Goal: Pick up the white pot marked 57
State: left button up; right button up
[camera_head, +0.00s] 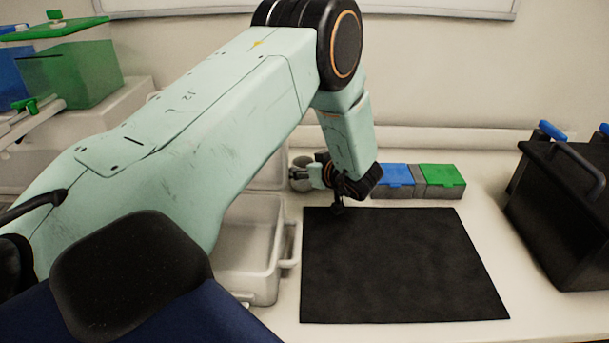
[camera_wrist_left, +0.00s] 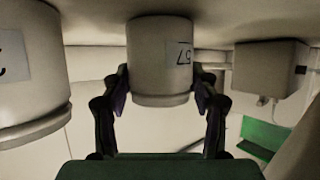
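In the left wrist view, which is upside down, a whitish pot (camera_wrist_left: 160,55) with a label reading 57 is between the two fingers of my left gripper (camera_wrist_left: 161,88). The fingers sit close along both its sides; I cannot tell whether they press on it. The pot appears to stand on the pale surface. In the head view my left gripper (camera_head: 308,177) reaches left beside a pale pot (camera_head: 302,161), mostly hidden behind it, at the back of the bench. My right gripper is not in view.
Another labelled pot (camera_wrist_left: 30,70) stands close by in the wrist view. A black mat (camera_head: 400,265) lies in front, a white tray (camera_head: 262,290) left of it. Blue-lidded (camera_head: 393,175) and green-lidded (camera_head: 440,176) boxes stand behind; a black case (camera_head: 560,215) is at right.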

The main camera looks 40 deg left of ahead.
pick_arm(q)
jog(key=shift+s+a+f, duration=0.1)
jog(key=shift+a+f, duration=0.05)
jog(key=shift+a, duration=0.15)
jog(key=c, duration=0.4)
jog(key=shift+d, duration=0.15)
jog(key=c, duration=0.3)
notch_tip(320, 180, up, 10)
jog(key=p, duration=0.1)
jog(key=shift+p, duration=0.4)
